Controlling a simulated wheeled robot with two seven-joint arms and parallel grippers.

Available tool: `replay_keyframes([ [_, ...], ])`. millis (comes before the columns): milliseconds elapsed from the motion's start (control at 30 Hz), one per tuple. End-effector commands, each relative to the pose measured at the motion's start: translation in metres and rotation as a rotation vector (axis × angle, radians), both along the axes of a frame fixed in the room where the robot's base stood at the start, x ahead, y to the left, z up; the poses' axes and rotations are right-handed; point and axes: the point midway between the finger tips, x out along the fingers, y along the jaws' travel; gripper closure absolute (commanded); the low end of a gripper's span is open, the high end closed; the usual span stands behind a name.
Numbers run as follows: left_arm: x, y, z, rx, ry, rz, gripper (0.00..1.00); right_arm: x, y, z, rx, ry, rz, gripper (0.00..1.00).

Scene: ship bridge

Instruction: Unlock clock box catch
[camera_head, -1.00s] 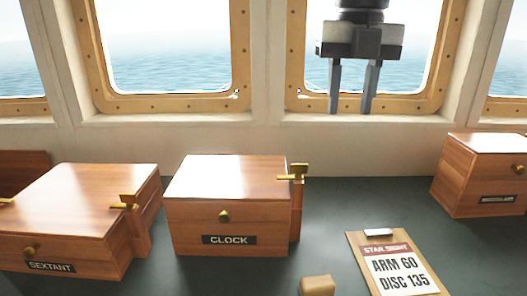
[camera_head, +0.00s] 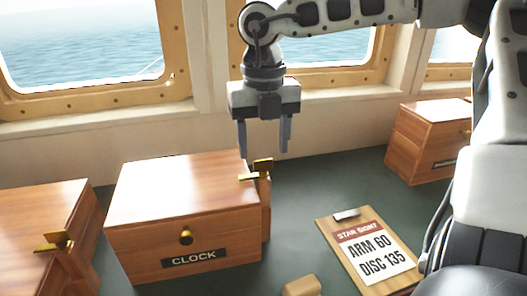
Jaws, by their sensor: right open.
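The clock box (camera_head: 186,195) is a closed wooden box with a black CLOCK label and a brass knob on its front. Its brass catch (camera_head: 258,171) sits at the box's right side, at the top of a wooden post. My right gripper (camera_head: 264,150) points down with its two fingers apart and empty. In the picture its fingertips are just above and around the catch; I cannot tell whether they touch it. My left gripper is not in view.
The sextant box (camera_head: 38,215) with its own brass catch (camera_head: 54,241) stands to the left. A clipboard (camera_head: 368,250) lies to the right, a small tan block (camera_head: 301,286) at the front. Another wooden box (camera_head: 428,142) stands at the back right. Windows line the wall behind.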

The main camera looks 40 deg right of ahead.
Motion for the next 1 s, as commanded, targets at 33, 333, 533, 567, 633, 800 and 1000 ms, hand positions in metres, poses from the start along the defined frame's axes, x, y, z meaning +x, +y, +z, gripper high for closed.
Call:
replay_keyframes([
  [33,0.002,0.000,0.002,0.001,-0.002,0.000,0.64,-0.001,0.000,-0.008,0.001,0.004,0.000,0.44],
  [333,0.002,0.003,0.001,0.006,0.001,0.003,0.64,0.000,0.000,-0.031,0.000,0.000,-0.001,0.44],
  [533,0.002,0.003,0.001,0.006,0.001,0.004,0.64,0.000,0.000,-0.032,0.000,0.000,-0.001,0.44],
  [567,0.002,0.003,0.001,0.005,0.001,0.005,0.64,0.000,0.000,-0.032,0.000,0.000,-0.001,0.44],
  [633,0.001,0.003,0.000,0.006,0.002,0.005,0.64,0.000,0.000,-0.031,0.000,0.000,-0.001,0.58],
  [800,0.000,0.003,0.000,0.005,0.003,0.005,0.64,0.000,0.000,-0.031,0.000,0.000,-0.001,0.88],
  [1000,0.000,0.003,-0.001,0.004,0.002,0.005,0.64,0.000,0.000,-0.032,0.000,0.000,0.011,0.88],
])
